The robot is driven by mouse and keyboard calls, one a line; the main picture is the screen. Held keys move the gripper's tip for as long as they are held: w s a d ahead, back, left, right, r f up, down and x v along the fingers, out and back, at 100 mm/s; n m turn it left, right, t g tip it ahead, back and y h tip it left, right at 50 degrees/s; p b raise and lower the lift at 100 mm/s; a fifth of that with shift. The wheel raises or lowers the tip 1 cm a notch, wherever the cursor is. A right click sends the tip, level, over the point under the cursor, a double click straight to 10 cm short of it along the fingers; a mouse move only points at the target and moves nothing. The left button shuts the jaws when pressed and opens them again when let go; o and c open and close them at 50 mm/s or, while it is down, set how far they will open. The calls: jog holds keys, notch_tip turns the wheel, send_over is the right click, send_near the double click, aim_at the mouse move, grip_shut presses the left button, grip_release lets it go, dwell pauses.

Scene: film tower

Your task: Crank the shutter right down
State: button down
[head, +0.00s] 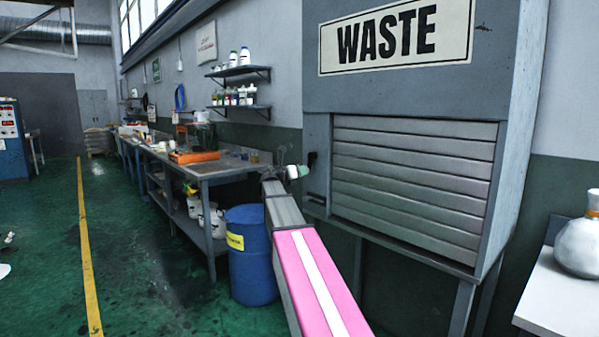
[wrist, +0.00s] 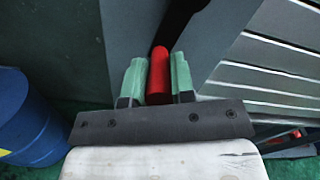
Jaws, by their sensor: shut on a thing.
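The grey slatted shutter (head: 415,180) covers most or all of the waste hatch opening in the head view. Its lowest slat lies close to the bottom sill; I cannot tell whether a thin gap is left. Its slats also show at the right of the wrist view (wrist: 268,75). The crank's red grip (wrist: 159,75) stands between the two green fingers of my gripper (wrist: 157,80), which is shut on it. A dark crank arm (wrist: 176,25) runs up from the grip. In the head view my gripper (head: 298,171) is at the left side of the hatch frame.
A blue barrel (head: 250,260) stands left of my arm, beside a long workbench (head: 205,168). The grey waste cabinet (head: 400,90) stands on legs. A white table (head: 560,295) with a round silver vessel (head: 578,248) is at right. The green floor at left is open.

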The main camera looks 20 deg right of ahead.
jog(key=shift+s+d+n, duration=0.15)
jog(key=shift+s+n, duration=0.4)
jog(key=shift+n, duration=0.55)
jog(key=shift+s, duration=0.1)
jog(key=c, duration=1)
grip_release()
jog(key=v, duration=1)
jog(key=shift+s+a, duration=0.15)
jog(key=shift+a, duration=0.2)
